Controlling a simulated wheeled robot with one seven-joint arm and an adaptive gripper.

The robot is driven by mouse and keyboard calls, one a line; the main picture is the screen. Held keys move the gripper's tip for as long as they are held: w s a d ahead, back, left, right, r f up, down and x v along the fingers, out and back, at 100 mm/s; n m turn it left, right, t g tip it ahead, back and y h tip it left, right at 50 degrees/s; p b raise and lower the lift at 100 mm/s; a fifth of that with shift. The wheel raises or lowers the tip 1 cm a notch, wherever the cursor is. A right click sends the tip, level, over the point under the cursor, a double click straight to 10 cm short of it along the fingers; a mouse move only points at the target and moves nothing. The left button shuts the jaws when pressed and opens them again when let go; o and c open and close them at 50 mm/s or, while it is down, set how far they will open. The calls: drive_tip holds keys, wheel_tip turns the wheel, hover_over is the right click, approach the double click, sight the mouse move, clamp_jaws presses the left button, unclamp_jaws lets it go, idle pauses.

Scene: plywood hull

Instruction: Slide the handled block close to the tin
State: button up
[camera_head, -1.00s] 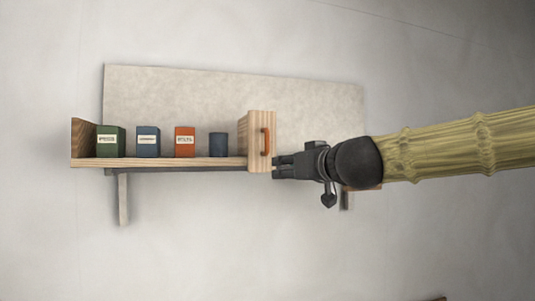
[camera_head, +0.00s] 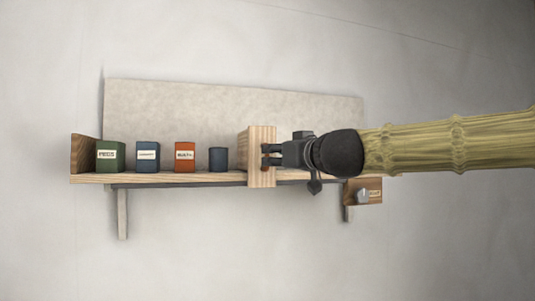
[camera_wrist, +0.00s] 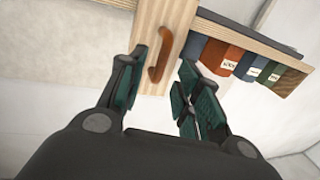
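The handled block (camera_head: 257,142) is a pale wooden block standing upright across the shelf, right of the tin. My gripper (camera_head: 268,155) is at the block's handle side. In the wrist view my gripper (camera_wrist: 164,64) is open, with one finger on each side of the handle and visible space beside it.
On the shelf (camera_head: 203,176), left of the tin, stand a red box (camera_head: 184,156), a blue box (camera_head: 148,157) and a green box (camera_head: 110,155). A wooden end wall (camera_head: 82,153) closes the left end. A small wooden piece with a grey knob (camera_head: 362,196) sits below right.

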sight(267, 156)
drive_tip(key=shift+p+x, duration=0.8)
drive_tip(key=shift+x, duration=1.75)
drive_tip(key=shift+c, duration=0.4)
clamp_jaws()
